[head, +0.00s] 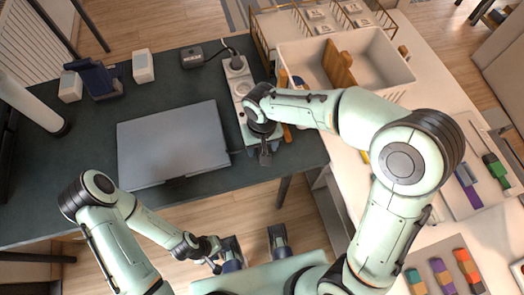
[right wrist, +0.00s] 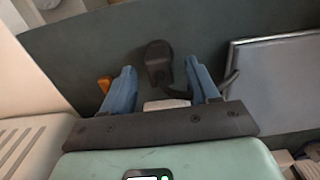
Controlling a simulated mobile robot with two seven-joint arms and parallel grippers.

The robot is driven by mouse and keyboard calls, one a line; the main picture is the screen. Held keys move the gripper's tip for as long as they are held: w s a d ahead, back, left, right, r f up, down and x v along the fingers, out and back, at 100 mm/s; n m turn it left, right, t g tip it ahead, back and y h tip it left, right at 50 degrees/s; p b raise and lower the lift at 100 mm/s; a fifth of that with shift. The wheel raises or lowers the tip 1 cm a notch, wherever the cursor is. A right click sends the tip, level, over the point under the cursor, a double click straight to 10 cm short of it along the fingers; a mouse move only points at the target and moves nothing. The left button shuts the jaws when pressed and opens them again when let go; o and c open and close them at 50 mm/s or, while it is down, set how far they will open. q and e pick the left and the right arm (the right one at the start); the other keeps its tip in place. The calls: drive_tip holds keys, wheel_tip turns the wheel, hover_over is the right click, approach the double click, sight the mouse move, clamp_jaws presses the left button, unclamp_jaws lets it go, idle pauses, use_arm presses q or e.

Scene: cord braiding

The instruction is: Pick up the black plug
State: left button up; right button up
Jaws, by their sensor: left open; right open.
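The black plug (right wrist: 157,58) lies on the dark desk, with its black cord running towards the silver laptop (right wrist: 275,85). In the head view the plug (head: 265,157) shows near the desk's front edge, just past my right gripper (head: 262,142), whose fingers are mostly hidden there. In the right wrist view my right gripper (right wrist: 160,80) is open. Its two blue fingers stand on either side of the line to the plug, which appears just beyond the fingertips and not gripped. My left gripper (head: 256,246) is open and empty in front of the desk.
A white power strip (head: 237,80) lies beside the laptop (head: 172,144), with a plug in its far end. A black adapter (head: 193,57) and small white speakers (head: 143,66) stand farther back. A white bin (head: 350,58) is on the right table. An orange object (right wrist: 104,85) lies beside the right gripper.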

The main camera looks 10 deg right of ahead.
wheel_tip(320, 180, down, 2)
drive_tip(key=shift+f, duration=0.1)
drive_tip(key=c, duration=1.1)
drive_tip(key=shift+o, duration=0.2)
